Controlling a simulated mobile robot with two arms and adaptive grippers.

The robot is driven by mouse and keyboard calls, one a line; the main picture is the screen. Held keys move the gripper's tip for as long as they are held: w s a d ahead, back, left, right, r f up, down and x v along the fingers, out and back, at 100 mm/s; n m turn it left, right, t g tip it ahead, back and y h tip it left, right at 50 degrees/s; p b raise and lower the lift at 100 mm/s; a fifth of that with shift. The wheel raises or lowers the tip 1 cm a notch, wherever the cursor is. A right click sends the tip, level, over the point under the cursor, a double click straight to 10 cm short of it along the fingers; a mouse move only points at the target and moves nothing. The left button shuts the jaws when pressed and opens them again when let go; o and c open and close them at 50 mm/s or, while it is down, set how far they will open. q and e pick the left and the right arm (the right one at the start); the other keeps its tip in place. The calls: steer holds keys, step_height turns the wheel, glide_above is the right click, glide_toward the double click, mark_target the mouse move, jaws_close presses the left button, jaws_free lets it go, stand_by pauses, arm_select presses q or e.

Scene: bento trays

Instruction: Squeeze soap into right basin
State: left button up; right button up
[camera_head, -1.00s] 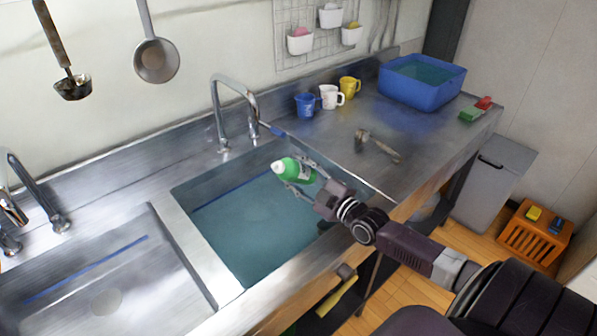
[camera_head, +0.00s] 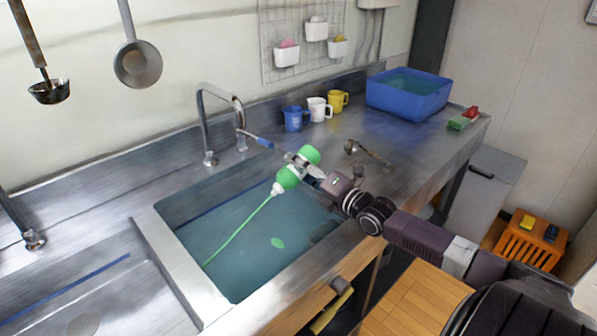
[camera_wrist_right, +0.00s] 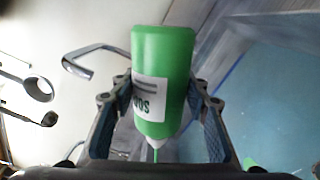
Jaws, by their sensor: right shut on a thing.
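My right gripper (camera_head: 312,176) is shut on a green soap bottle (camera_head: 289,178) with a white label and white nozzle. The bottle is tilted, nozzle down to the left, above the right basin (camera_head: 190,284). A thin green stream of soap (camera_head: 236,232) runs from the nozzle down toward the lower left of the basin. My left gripper is not in view.
A faucet (camera_head: 205,125) stands behind the basin. Blue (camera_head: 293,119), white (camera_head: 319,109) and yellow (camera_head: 338,101) mugs stand on the counter, with a blue water tub (camera_head: 408,104) farther right. A metal utensil (camera_head: 368,153) lies right of the basin. The left basin (camera_head: 75,290) is at lower left.

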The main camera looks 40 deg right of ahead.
mark_target(284, 171)
steer(key=shift+a+r+n, duration=0.1)
steer(key=shift+r+n, duration=0.15)
steer(key=shift+n, duration=0.35)
steer(key=shift+a+r+n+p, duration=0.45)
steer(key=shift+a+n+p, duration=0.1)
steer(key=shift+n+p, duration=0.5)
steer(key=shift+a+r+n+p, duration=0.1)
steer(key=shift+a+n+p, duration=0.25)
steer(key=shift+n, duration=0.1)
steer(key=a+n+p, duration=0.1)
steer(key=n, duration=0.1)
steer(key=shift+s+a+r+n, duration=0.1)
steer(key=shift+a+n, duration=0.2)
steer(key=shift+a, duration=0.1)
steer(key=shift+a+n, duration=0.45)
steer(key=shift+n, duration=0.35)
steer(key=o, duration=0.8)
steer(key=c, duration=0.6)
